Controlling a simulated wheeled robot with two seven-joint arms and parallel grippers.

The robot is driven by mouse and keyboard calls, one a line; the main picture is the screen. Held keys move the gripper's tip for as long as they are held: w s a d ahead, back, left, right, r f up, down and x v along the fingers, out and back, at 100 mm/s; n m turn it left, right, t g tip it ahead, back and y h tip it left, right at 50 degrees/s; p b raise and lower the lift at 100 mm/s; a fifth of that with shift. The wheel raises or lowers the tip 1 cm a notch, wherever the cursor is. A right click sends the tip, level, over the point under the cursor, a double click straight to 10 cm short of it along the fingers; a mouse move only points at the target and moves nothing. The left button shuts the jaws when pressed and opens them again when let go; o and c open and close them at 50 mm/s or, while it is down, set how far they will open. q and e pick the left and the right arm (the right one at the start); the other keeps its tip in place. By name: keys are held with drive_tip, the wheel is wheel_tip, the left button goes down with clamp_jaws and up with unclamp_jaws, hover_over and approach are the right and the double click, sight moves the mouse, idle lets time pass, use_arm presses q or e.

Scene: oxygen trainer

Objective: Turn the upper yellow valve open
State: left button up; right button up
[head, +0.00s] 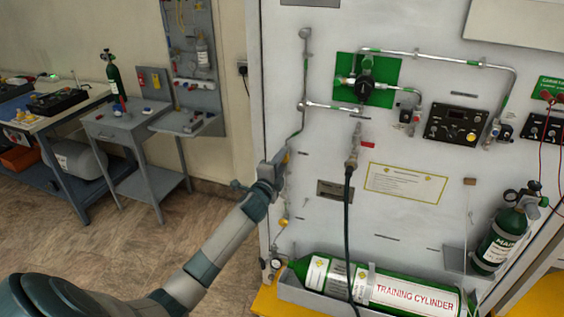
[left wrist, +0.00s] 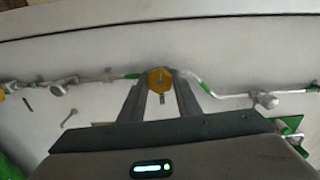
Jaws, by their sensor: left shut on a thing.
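The upper yellow valve (left wrist: 160,80) sits on a thin pipe along the pale panel, between the two fingers of my left gripper (left wrist: 160,88) in the left wrist view. The fingers are shut on its knob. In the head view my left gripper (head: 281,159) reaches the panel's left edge, and hides most of that valve. A lower yellow valve (head: 283,222) shows below it on the same pipe run. My right gripper is not in view.
A green training cylinder (head: 390,289) lies at the panel's foot, and a black hose (head: 347,220) hangs down the panel. A green plate with a regulator (head: 366,88) is up to the right. A grey side table (head: 125,118) stands at the left, with open floor before it.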

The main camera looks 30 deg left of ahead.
use_arm(q)
drive_tip(key=n+p, duration=0.1)
drive_tip(key=n, duration=1.9)
drive_tip(key=shift+f+p, duration=0.1)
drive_tip(key=shift+p, duration=0.3)
drive_tip(key=o, duration=1.1)
drive_tip(key=shift+n, duration=0.3)
drive_tip(key=shift+c, duration=0.2)
drive_tip(key=shift+s, duration=0.2)
drive_tip(key=b+v, duration=0.4)
drive_tip(key=v, duration=1.3)
drive_tip(key=shift+d, duration=0.1)
